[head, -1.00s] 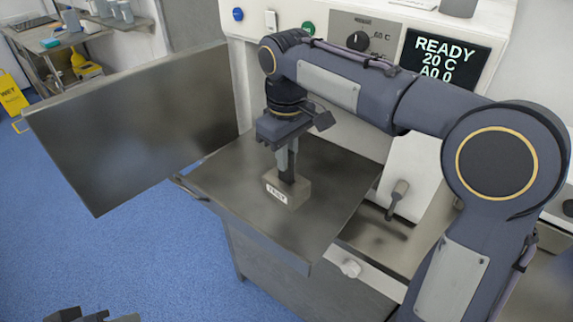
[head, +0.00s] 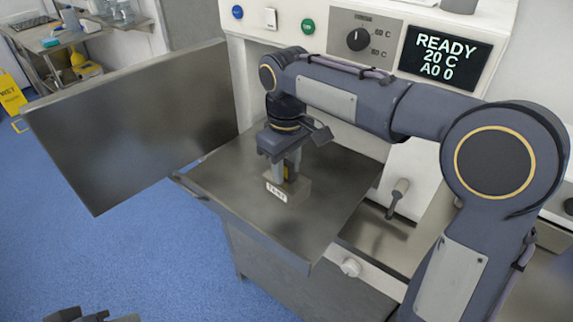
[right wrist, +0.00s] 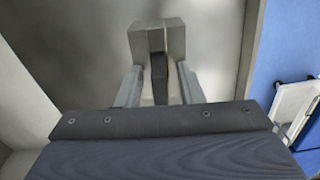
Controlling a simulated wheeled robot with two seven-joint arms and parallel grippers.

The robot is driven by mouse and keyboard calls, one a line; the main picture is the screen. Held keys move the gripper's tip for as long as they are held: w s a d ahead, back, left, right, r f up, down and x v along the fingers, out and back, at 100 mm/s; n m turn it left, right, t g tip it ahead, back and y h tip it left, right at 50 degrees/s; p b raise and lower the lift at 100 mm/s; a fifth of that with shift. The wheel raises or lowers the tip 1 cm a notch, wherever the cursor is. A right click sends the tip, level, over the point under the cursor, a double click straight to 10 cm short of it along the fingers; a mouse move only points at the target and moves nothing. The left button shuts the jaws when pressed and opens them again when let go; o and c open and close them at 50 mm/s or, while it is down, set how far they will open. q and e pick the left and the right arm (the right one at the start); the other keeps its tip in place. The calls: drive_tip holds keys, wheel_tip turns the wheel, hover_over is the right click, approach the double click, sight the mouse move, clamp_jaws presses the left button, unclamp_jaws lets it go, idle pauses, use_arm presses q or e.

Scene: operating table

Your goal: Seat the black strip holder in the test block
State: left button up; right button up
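The test block (head: 290,190) is a small grey-beige block with a white "TEST" label, standing on the steel shelf. In the right wrist view the block (right wrist: 172,36) shows a slot in its top. The black strip holder (right wrist: 158,80) stands with its lower end at that slot; how deep it sits is hidden. My right gripper (head: 287,173) points down over the block. In the wrist view its fingers (right wrist: 160,90) stand on both sides of the holder, with a visible gap to each. A small piece of my left gripper shows at the bottom left of the head view.
The steel shelf (head: 235,195) is otherwise bare. A metal door panel (head: 130,125) stands open on the left. The machine's dial (head: 358,39), its screen (head: 447,57) reading "READY 20 C" and a lever (head: 397,195) are behind and right.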

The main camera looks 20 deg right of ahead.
drive_tip(key=shift+r, duration=0.35)
wheel_tip(320, 180, up, 12)
drive_tip(key=p, duration=0.2)
drive_tip(key=s+d+f+m+t+y, duration=0.25)
drive_tip(key=s+d+f, duration=0.35)
drive_tip(key=s+d, duration=0.3)
drive_tip(key=s+a+f+m+t+y, duration=0.1)
drive_tip(key=s+f+m+t, duration=0.2)
drive_tip(key=s+f, duration=0.8)
drive_tip(key=s+m, duration=0.2)
drive_tip(key=shift+a+m, duration=0.25)
drive_tip(key=shift+m, duration=0.1)
drive_tip(key=shift+r, duration=0.1)
